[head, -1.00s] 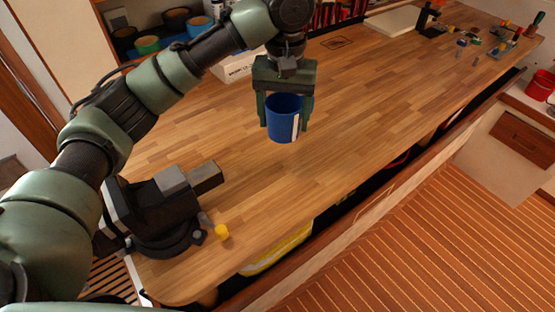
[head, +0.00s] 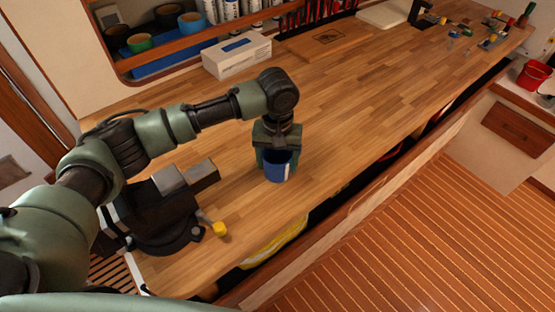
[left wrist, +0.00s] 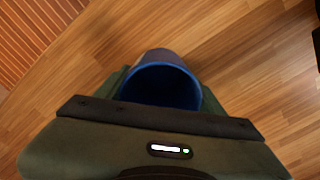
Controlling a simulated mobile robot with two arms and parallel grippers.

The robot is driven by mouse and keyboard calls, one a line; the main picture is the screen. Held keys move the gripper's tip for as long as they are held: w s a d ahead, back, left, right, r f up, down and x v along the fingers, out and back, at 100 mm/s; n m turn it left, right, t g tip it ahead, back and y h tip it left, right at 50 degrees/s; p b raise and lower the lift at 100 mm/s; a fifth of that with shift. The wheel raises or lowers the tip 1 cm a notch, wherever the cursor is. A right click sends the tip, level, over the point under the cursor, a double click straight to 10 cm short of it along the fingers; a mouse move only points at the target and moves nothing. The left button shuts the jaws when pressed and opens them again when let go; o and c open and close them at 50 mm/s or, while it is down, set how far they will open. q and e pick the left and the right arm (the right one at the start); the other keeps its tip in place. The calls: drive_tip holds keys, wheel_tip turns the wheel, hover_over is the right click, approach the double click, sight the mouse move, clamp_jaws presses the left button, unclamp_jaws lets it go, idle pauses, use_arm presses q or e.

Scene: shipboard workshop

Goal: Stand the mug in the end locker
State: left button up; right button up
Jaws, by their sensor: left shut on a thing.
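The mug (head: 275,173) is blue with a white stripe on its side. My left gripper (head: 277,165) points down and is shut on it, a finger on either side. The mug is upright, low at the bench top near the front edge; I cannot tell if it touches the wood. In the left wrist view the mug (left wrist: 161,86) shows its open blue rim between the fingers. An open locker (head: 196,46) in the back wall at upper left holds several cups; I cannot tell if it is the end locker. My right gripper is out of view.
A dark vise (head: 150,220) stands left of the mug, with a yellow-tipped thing (head: 219,229) beside it. A white box (head: 236,56) sits before the locker. A red bucket (head: 533,73) is far right.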

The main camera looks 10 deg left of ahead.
use_arm(q)
drive_tip(key=o, duration=1.5)
drive_tip(key=shift+c, duration=0.2)
